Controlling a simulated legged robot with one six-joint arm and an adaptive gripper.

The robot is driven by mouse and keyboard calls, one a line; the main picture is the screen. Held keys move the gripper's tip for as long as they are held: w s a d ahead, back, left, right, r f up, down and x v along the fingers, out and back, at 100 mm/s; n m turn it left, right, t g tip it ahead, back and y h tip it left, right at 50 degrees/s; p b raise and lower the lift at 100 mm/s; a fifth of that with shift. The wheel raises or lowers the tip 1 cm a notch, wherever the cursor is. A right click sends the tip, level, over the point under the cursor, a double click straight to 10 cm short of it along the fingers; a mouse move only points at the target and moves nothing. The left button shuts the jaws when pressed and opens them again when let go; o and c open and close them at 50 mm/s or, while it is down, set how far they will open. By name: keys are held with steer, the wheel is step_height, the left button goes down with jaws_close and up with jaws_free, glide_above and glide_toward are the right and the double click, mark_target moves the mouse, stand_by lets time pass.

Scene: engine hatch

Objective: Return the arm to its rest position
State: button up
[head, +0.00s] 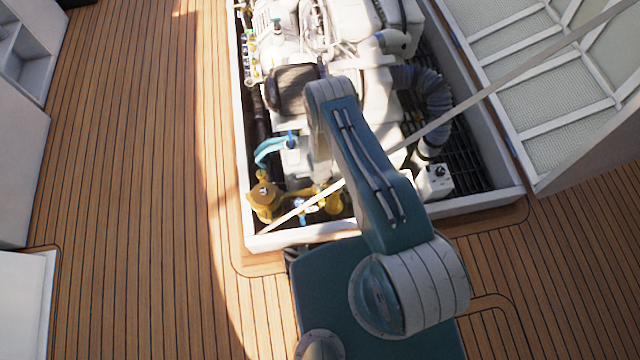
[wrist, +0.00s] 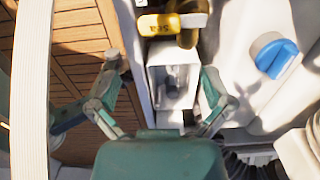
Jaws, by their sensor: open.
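My arm reaches from my body over the open engine hatch (head: 385,232) in the head view, bent at its joints and away from my body's top. My gripper (wrist: 160,64) shows in the wrist view with its two fingers spread apart. Nothing is held between them. A white box-like part (wrist: 172,85) of the engine lies beyond and between the fingers; I cannot tell whether they touch it. In the head view the gripper is largely hidden behind the arm and among engine parts.
A pale strut (head: 470,103) slants across the hatch close to my arm, and a pale strip (wrist: 32,90) runs beside the left finger. A brass valve (head: 264,198), corrugated hose (head: 432,92) and blue knob (wrist: 275,55) are nearby. Wooden deck (head: 140,190) at left is clear.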

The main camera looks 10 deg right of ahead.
steer(key=shift+r, duration=0.35)
stand_by(0.3)
steer(key=w+d+r+n+t, duration=0.1)
steer(key=w+r+n, duration=0.3)
steer(key=r, duration=1.3)
steer(key=w+r+n+t, duration=0.15)
steer(key=w+r, duration=0.45)
steer(key=r, duration=1)
steer(key=s+d+r+n, duration=0.1)
steer(key=s+r+n, duration=0.2)
steer(key=r, duration=0.8)
steer(key=s+d+r+n, duration=0.1)
steer(key=s+r+n, duration=0.15)
steer(key=r, duration=0.75)
steer(key=s+d+r+n+t, duration=0.1)
steer(key=s+r, duration=0.3)
steer(key=s, duration=0.4)
steer(key=s+d+r+n+t, duration=0.1)
steer(key=s+r+n, duration=0.2)
steer(key=s+r, duration=0.2)
steer(key=s+r+n+t, duration=0.1)
steer(key=s+r+n, duration=0.2)
steer(key=s, duration=0.8)
step_height(320, 180, up, 2)
steer(key=shift+d+r, duration=0.1)
steer(key=shift+d, duration=0.3)
